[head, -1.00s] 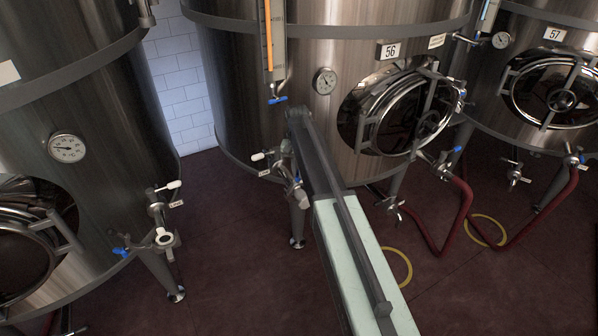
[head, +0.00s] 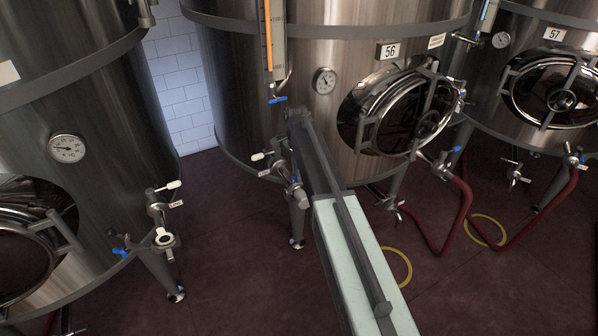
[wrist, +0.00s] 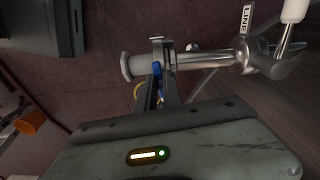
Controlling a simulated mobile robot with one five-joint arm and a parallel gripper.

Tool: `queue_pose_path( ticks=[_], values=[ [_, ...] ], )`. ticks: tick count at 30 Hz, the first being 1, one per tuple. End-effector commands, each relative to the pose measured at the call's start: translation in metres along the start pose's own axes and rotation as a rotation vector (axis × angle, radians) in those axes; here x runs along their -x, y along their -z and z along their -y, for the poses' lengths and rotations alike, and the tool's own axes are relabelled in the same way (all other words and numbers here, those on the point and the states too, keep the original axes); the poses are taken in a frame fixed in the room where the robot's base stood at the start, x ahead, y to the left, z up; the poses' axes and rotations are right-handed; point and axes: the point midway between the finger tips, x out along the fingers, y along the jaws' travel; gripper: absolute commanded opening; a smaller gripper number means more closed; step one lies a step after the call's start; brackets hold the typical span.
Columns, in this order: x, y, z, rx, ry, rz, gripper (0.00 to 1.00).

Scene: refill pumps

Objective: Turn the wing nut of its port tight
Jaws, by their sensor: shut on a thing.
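The wing nut (wrist: 157,69) is blue and sits on a metal clamp around a steel port pipe (wrist: 200,61) in the wrist view. My gripper (wrist: 157,88) comes up from below, its narrow dark fingers shut on the wing nut and partly hiding it. A round end piece (wrist: 126,67) is on the pipe left of the clamp. A valve with a white handle (wrist: 294,10) and a tag reading LINE (wrist: 246,18) is to the right. In the head view the port (head: 284,168) is low on tank 56 (head: 330,100), beside my arm. My fingertips cannot be made out there.
A left tank (head: 90,110) has a similar white-handled valve (head: 158,208) with a blue part nearby. Tank 57 (head: 565,75) is at the right. Red hoses (head: 465,205) and yellow rings (head: 488,231) lie on the floor. Dark floor (head: 240,260) between the left tank and my arm is clear.

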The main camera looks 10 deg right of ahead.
Motion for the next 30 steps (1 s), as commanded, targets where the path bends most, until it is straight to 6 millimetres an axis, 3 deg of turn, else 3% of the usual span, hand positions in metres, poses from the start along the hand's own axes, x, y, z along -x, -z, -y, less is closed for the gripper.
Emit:
queue_pose_path(
  ticks=[20,21,23,30],
  values=[
    [0.0002,0.0006,0.0028,-0.059,0.007,-0.002,0.00],
    [0.0002,0.0006,0.0029,-0.059,0.007,-0.002,0.19],
    [0.0002,0.0006,0.0026,-0.059,0.007,-0.002,0.33],
    [0.0001,0.0004,0.0013,-0.059,0.003,-0.001,0.33]
  ],
)
